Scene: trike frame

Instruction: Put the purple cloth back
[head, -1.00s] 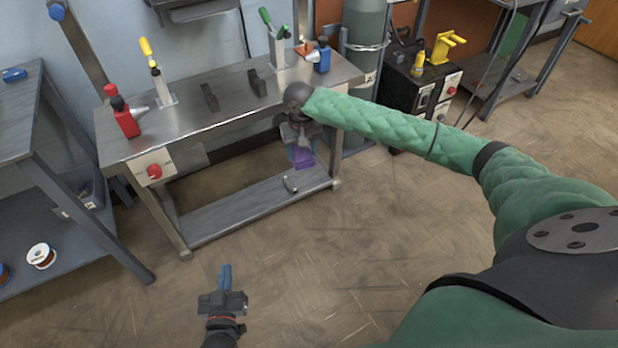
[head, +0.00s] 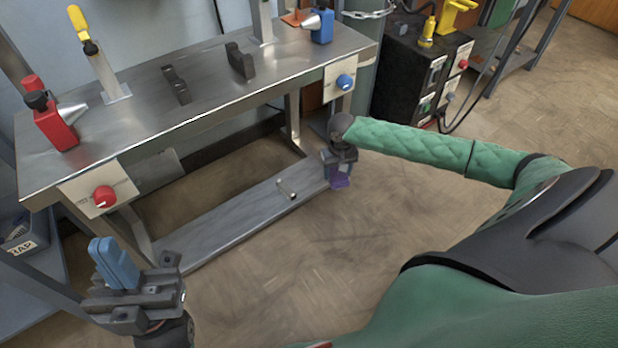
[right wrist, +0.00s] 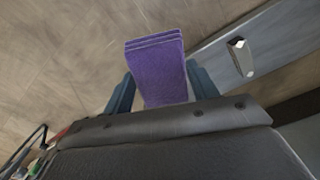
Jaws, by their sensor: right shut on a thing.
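The purple cloth (right wrist: 158,72) is a folded stack between the two fingers of my right gripper (right wrist: 160,88) in the right wrist view.
The steel workbench (head: 205,85) carries a red tool (head: 55,128), a blue tool (head: 321,28) and dark brackets. A small metal piece (head: 287,190) lies on its lower shelf (head: 225,220). A black welding machine (head: 400,75) stands at the back right. The floor in front is clear.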

